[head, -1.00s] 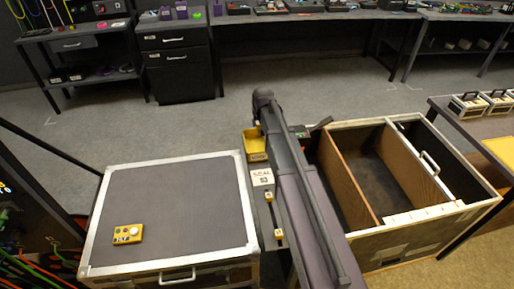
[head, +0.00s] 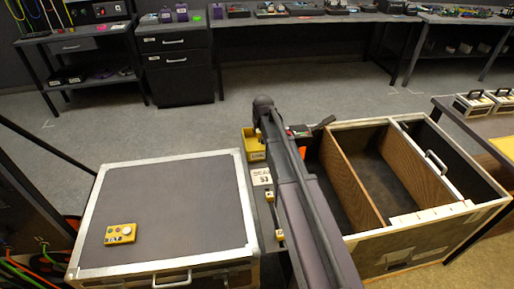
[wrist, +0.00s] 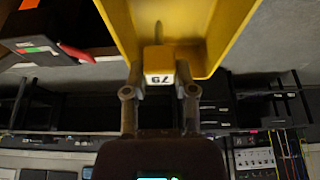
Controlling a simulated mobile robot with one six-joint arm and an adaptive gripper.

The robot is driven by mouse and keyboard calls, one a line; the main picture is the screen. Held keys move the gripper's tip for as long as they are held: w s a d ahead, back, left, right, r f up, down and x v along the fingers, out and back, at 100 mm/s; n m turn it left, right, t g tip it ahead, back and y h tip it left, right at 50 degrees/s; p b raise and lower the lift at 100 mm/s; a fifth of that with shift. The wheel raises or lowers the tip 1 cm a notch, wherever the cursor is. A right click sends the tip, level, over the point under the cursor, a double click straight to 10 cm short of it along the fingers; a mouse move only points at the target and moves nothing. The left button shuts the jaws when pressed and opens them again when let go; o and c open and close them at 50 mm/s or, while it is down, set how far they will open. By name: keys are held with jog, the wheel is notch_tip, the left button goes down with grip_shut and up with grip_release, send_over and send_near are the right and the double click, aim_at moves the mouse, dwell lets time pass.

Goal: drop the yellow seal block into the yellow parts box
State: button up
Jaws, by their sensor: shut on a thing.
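In the wrist view my gripper (wrist: 160,93) is shut on the yellow seal block (wrist: 159,60), which has a white label with dark digits. The yellow parts box (wrist: 190,25) fills the top of that view, and the block overlaps its interior in the picture. Whether the block is inside or above the rim I cannot tell. In the head view the yellow parts box (head: 256,146) stands just left of my arm's far end. My arm hides the gripper and the held block there.
A white "SEAL" label (head: 261,178) and small yellow blocks (head: 269,196) lie in front of the box. A grey case (head: 160,215) with a yellow control pad (head: 120,234) stands left. An open divided crate (head: 368,228) stands right. Open floor lies behind.

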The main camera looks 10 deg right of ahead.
jog(key=o, duration=1)
jog(key=shift+c, duration=0.2)
jog(key=shift+r, duration=0.15)
notch_tip(320, 180, up, 6)
jog(key=p, duration=0.6)
jog(key=shift+r+p, duration=0.15)
jog(key=shift+p, duration=0.15)
notch_tip(320, 180, up, 24)
jog(key=m+h+p, duration=0.2)
jog(key=m+p, duration=0.5)
jog(key=p, duration=1.7)
jog(key=shift+g+h, duration=0.3)
jog(key=shift+g, duration=0.1)
jog(key=shift+w, duration=0.1)
